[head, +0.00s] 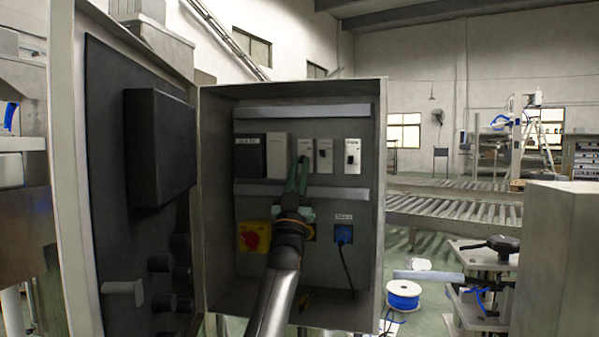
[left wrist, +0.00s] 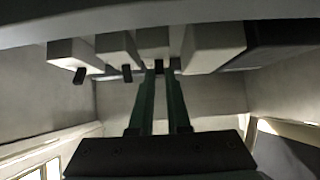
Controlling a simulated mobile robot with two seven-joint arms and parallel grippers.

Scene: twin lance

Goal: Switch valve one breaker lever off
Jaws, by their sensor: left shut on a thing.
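My left gripper (head: 299,172) reaches into the open cabinet, its green fingers at the lower front of a white breaker (head: 305,146). In the left wrist view, the fingertips (left wrist: 159,72) are shut on this breaker's small dark lever, mostly hidden between them. Two other white breakers, one beside it (head: 324,155) and one farther right (head: 352,155), have free dark levers, which also show in the left wrist view as a near lever (left wrist: 127,73) and a far lever (left wrist: 80,75). The breaker labels are too small to read. My right gripper is not in view.
The grey cabinet (head: 380,240) has its door (head: 95,180) swung open at left. Below the breakers are a red knob on a yellow plate (head: 252,237) and a blue plug (head: 343,234) with a hanging cable. Cabinet walls enclose my gripper on both sides.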

